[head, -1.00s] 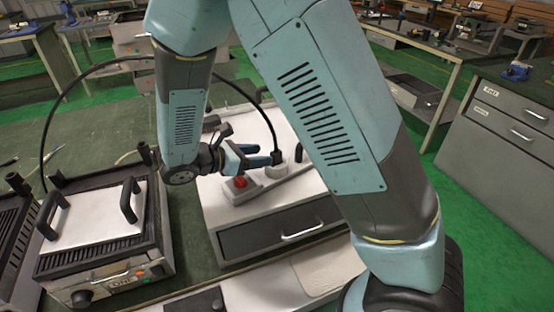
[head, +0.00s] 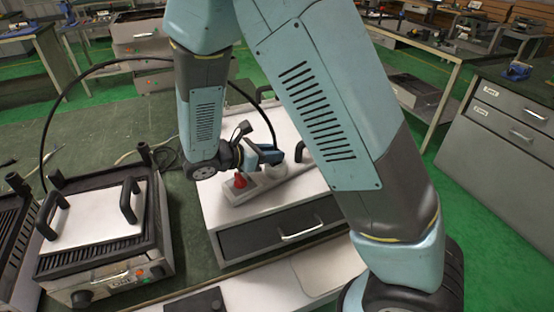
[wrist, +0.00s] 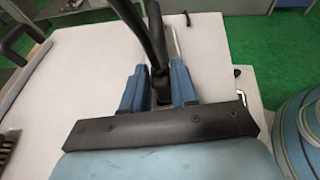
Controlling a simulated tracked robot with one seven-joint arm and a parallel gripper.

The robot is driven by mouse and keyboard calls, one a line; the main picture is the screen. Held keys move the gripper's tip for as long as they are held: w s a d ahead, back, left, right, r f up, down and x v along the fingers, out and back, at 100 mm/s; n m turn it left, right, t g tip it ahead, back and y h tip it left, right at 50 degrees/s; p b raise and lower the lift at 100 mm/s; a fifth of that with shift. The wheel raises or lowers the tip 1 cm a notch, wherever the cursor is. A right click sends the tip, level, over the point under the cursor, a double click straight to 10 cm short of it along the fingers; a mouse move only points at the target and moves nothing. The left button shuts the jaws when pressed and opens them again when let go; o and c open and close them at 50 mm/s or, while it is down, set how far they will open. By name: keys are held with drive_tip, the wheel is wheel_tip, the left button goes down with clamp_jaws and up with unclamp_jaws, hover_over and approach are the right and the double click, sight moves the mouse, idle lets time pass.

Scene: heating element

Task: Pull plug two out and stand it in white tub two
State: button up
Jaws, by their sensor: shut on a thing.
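My gripper (head: 270,156) is over the white top of the drawer unit, beside the power strip (head: 278,181) with a red switch. In the wrist view its two blue fingers (wrist: 158,85) are shut on a black plug (wrist: 160,88) with a black cable rising from it. The lower end of the plug is hidden, so I cannot tell whether it is still in a socket. I cannot make out a numbered white tub.
A black cable (head: 98,68) arcs from the left over the bench to my gripper. A contact grill (head: 104,238) with black handles stands at left. The drawer unit (head: 284,236) has a black front and a silver handle. My own arm hides part of its top.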

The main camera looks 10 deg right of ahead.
clamp_jaws()
drive_tip(key=shift+r, duration=0.1)
drive_tip(key=shift+r, duration=0.55)
drive_tip(key=r, duration=0.2)
drive_tip(key=shift+s+r, duration=0.25)
drive_tip(key=shift+r, duration=0.05)
drive_tip(key=s+a+r, duration=0.2)
drive_tip(key=s+r, duration=0.7)
drive_tip(key=s, duration=0.4)
drive_tip(key=shift+s, duration=0.2)
drive_tip(key=shift+r, duration=0.1)
